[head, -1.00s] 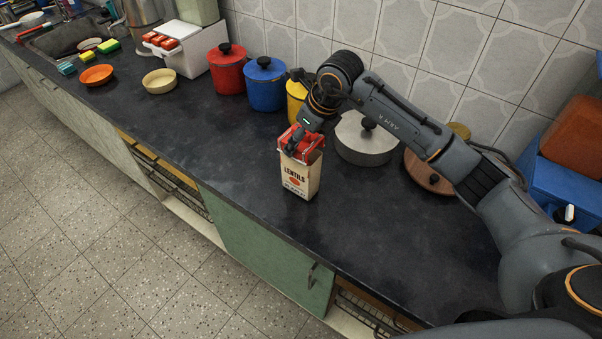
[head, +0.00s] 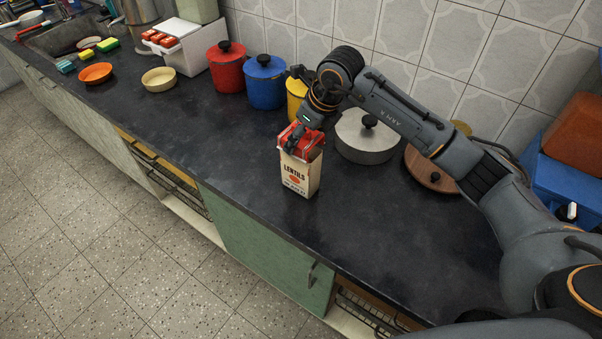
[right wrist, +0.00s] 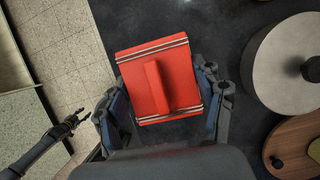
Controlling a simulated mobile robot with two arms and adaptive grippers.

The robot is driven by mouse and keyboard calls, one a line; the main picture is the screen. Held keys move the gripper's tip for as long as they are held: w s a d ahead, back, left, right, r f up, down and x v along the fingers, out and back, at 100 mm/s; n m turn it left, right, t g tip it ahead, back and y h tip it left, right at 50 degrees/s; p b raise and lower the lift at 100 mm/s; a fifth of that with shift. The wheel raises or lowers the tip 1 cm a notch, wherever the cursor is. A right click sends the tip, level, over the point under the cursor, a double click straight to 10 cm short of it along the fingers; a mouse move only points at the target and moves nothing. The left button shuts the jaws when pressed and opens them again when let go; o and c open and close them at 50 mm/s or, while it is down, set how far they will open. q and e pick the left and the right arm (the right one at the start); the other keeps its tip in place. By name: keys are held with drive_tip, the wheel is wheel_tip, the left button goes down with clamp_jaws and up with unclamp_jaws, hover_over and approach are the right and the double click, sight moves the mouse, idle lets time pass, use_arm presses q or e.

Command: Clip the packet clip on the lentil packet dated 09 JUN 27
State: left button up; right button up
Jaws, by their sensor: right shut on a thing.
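The lentil packet (head: 299,176) stands upright on the dark counter in the head view, cream with the word LENTILS. A smaller printed line on its front is too small to read. A red packet clip (head: 312,144) is at the packet's top. It fills the middle of the right wrist view (right wrist: 158,80), with a raised ridge and striped edges. My right gripper (head: 301,137) is above the packet, shut on the clip, with a finger on either side of it. The clip hides the packet in the wrist view. My left gripper (right wrist: 79,118) shows small at the left of that view.
A grey lidded pot (head: 362,143) and a round wooden board (head: 425,172) stand right of the packet. Yellow (head: 295,99), blue (head: 265,88) and red (head: 225,75) canisters stand behind it.

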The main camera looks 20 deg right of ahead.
sight(301, 169)
idle(0.7)
drive_tip(key=shift+f+b, duration=0.7)
drive_tip(key=shift+b, duration=0.15)
idle(0.4)
drive_tip(key=shift+b, duration=0.55)
idle(1.7)
drive_tip(key=shift+f+b, duration=0.95)
drive_tip(key=shift+f, duration=0.15)
idle(0.5)
drive_tip(key=o, duration=1)
